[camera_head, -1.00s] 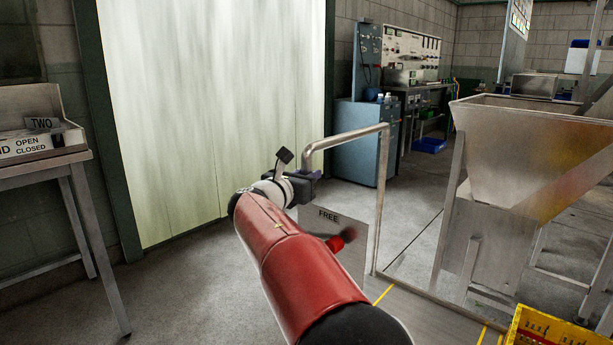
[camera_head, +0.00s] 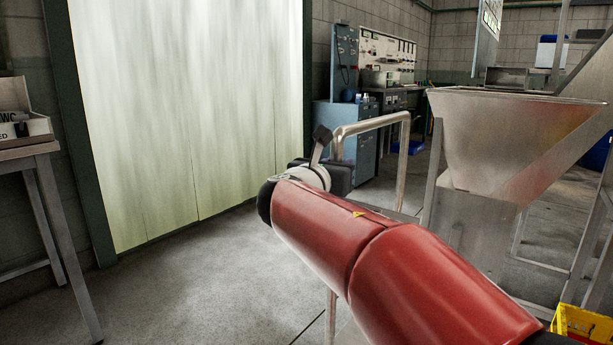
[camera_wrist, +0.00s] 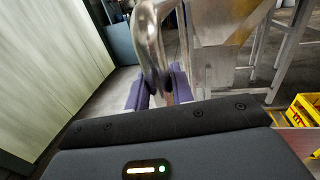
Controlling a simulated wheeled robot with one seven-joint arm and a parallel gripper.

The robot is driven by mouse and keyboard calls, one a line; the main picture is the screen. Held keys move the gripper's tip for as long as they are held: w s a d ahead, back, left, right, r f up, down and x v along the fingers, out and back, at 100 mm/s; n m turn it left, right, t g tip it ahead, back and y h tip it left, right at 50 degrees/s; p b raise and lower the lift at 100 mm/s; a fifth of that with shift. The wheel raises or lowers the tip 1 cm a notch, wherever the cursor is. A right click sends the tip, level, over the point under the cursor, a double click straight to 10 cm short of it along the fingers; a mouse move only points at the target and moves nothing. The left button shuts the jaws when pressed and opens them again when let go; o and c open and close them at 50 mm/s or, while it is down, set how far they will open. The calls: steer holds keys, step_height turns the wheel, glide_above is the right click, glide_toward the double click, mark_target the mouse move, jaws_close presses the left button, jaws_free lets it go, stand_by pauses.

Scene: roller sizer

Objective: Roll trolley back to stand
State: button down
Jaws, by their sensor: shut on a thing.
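The trolley's bent metal tube handle (camera_head: 382,122) stands in the middle of the head view, left of a steel hopper. It also shows in the wrist view (camera_wrist: 150,35), running down between my purple fingers. My gripper (camera_wrist: 163,88) is shut on this handle. In the head view my red arm reaches from lower right to the handle and hides most of the trolley below it. I cannot tell which thing is the stand.
The steel hopper (camera_head: 510,135) on legs stands close on the right, with a yellow crate (camera_head: 580,322) at lower right. A metal table (camera_head: 30,150) is at left, beside a large pale door (camera_head: 190,110). Blue cabinets (camera_head: 345,130) are behind. Floor at lower left is clear.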

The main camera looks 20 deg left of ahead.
steer(key=s+d+b, duration=0.2)
steer(key=s+d, duration=0.2)
steer(key=d, duration=0.7)
steer(key=s+d+b, duration=0.2)
steer(key=s+d, duration=0.3)
steer(key=d, duration=0.7)
steer(key=shift+s, duration=0.25)
steer(key=shift+d, duration=0.15)
steer(key=c, duration=1.3)
jaws_free()
steer(key=shift+d, duration=0.1)
steer(key=shift+o, duration=0.2)
steer(key=s+a+p, duration=0.1)
steer(key=s, duration=0.6)
steer(key=shift+s+a, duration=0.35)
